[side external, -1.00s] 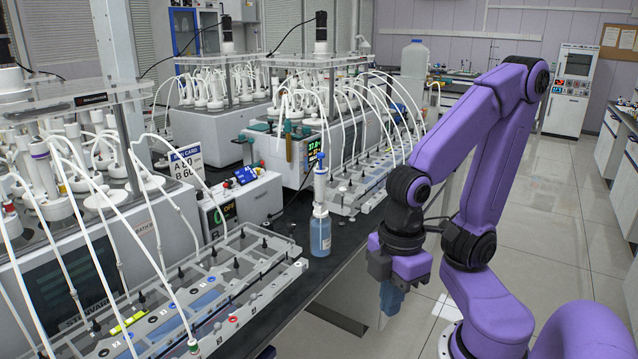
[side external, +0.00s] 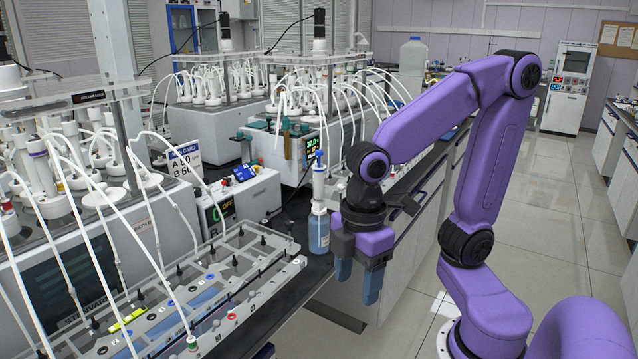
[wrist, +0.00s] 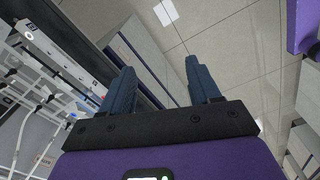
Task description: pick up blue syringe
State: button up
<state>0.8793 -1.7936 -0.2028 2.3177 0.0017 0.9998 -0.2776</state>
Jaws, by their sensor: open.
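A bottle of blue liquid (side external: 319,234) stands upright at the right edge of the black bench in the side view. A slim white, syringe-like body with a blue top (side external: 319,180) rises from its cap; I cannot tell whether this is the blue syringe. My gripper (side external: 358,286) is open and empty, pointing down just right of the bottle and beyond the bench edge. Its two blue fingers also show in the wrist view (wrist: 160,75), apart, with floor and cabinet fronts behind them. I see no bottle or syringe between them.
White racks (side external: 240,290) with several tubes lie along the bench front left of the bottle. A white control box (side external: 240,205) with a blue item on top stands behind. The aisle floor (side external: 545,240) at the right is clear.

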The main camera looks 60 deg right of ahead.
jog(key=w+d+r+n, duration=0.1)
jog(key=w+r, duration=0.1)
jog(key=w, duration=0.5)
jog(key=w+d+r+n, duration=0.1)
jog(key=w+d+r, duration=0.15)
jog(key=w, duration=0.45)
notch_tip(320, 180, up, 6)
jog(key=n, duration=0.6)
send_over(319, 165)
jog(key=shift+w+d+f, duration=0.15)
jog(key=shift+w, duration=0.05)
jog(key=shift+d, duration=0.2)
jog(key=shift+f, duration=3.75)
jog(key=shift+c, duration=0.3)
